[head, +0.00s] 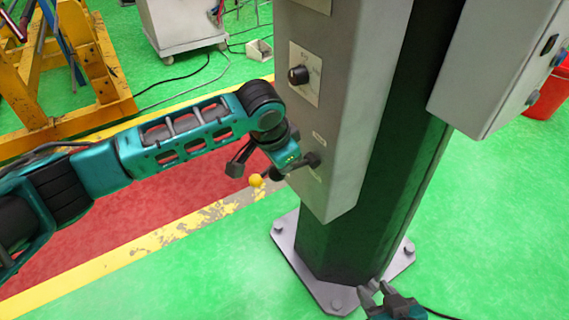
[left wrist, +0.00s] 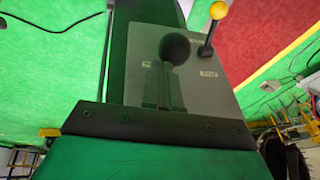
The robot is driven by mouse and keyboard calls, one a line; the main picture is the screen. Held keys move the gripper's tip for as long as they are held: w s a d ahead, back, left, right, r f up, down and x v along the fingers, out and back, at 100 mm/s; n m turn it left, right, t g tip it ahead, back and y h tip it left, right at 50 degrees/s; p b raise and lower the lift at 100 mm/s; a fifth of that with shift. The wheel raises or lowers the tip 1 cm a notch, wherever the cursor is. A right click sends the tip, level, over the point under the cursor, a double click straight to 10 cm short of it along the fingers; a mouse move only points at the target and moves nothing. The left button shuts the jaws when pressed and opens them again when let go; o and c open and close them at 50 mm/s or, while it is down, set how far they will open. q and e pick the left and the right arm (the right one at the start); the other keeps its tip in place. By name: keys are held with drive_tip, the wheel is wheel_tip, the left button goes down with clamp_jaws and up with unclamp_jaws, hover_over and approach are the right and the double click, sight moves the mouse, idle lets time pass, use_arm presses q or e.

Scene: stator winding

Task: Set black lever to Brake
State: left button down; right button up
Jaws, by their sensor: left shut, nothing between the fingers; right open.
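The black lever shows in the left wrist view as a round black knob (left wrist: 175,48) on a grey panel (left wrist: 135,60), with small white labels whose text I cannot read. A yellow-knobbed lever (left wrist: 218,10) stands to its right; its yellow ball (head: 256,181) also shows in the head view. My left gripper (left wrist: 164,92) is shut and empty, its fingers pointing at the black knob and overlapping its lower side; I cannot tell whether they touch. In the head view my left wrist covers much of the lever area. My right gripper (head: 372,290) is open and empty, low at the bottom edge.
The levers are on a grey box (head: 335,130) fixed to a dark green column (head: 345,240) with a bolted base plate. A black rotary knob (head: 298,75) is higher on the box. Another grey cabinet (head: 490,60) juts out at right. Yellow frames (head: 60,75) stand at left.

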sight(279, 179)
use_arm(q)
drive_tip(key=f+h, duration=0.1)
drive_tip(key=a+f+t+h, duration=0.1)
drive_tip(key=s+f+t, duration=0.1)
drive_tip(key=shift+a+f+h, duration=0.25)
drive_tip(key=shift+f+h, duration=0.05)
drive_tip(key=shift+h, duration=0.1)
drive_tip(key=shift+f+t+h, duration=0.7)
drive_tip(key=shift+f+h, duration=0.3)
drive_tip(key=shift+f, duration=0.65)
drive_tip(key=shift+a+f, duration=0.1)
drive_tip(key=shift+s, duration=0.1)
